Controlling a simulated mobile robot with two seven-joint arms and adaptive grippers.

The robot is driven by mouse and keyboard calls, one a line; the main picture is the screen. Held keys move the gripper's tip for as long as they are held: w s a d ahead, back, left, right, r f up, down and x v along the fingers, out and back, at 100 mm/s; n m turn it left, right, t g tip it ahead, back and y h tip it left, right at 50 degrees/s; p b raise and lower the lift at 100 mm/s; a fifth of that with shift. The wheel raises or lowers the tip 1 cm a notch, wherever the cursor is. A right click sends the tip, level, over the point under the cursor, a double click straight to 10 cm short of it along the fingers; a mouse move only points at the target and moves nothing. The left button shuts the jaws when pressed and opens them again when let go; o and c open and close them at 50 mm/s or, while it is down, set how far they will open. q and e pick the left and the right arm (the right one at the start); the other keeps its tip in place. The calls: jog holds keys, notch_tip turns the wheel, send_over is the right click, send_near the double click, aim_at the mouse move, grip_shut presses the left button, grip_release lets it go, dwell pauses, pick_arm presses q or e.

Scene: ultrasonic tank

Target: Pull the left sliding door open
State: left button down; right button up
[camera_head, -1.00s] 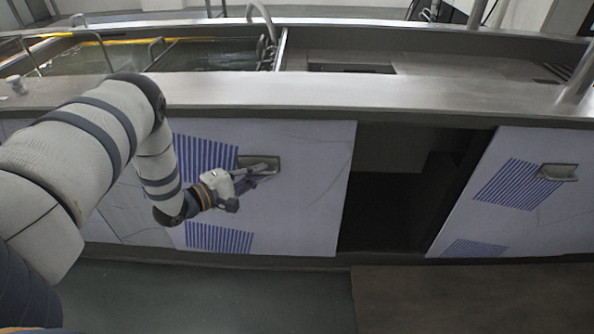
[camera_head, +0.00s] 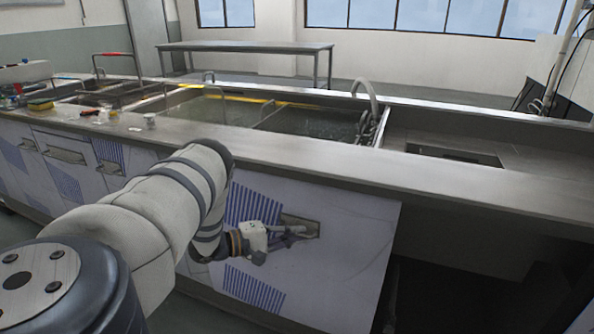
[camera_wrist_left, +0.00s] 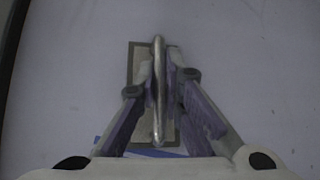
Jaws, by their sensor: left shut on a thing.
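The left sliding door (camera_head: 345,245) is a pale panel with blue-striped patches on the front of the steel counter. Its metal handle sits in a recessed plate (camera_head: 312,222), partly hidden by my gripper. My left gripper (camera_head: 297,231) is at that handle. In the left wrist view, the two fingers (camera_wrist_left: 160,88) close on the upright handle bar (camera_wrist_left: 158,120) from both sides. A dark opening (camera_head: 440,290) shows to the right of the door. My right gripper is not in view.
The steel counter edge (camera_head: 330,171) runs above the door. A water-filled tank (camera_head: 225,109) with a yellow edge lies behind it. Small items (camera_head: 98,115) lie on the counter at left. A table (camera_head: 245,47) stands at the back.

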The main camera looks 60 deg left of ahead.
pick_arm(q)
jog(key=c, duration=1.7)
grip_release()
jog(key=v, duration=1.2)
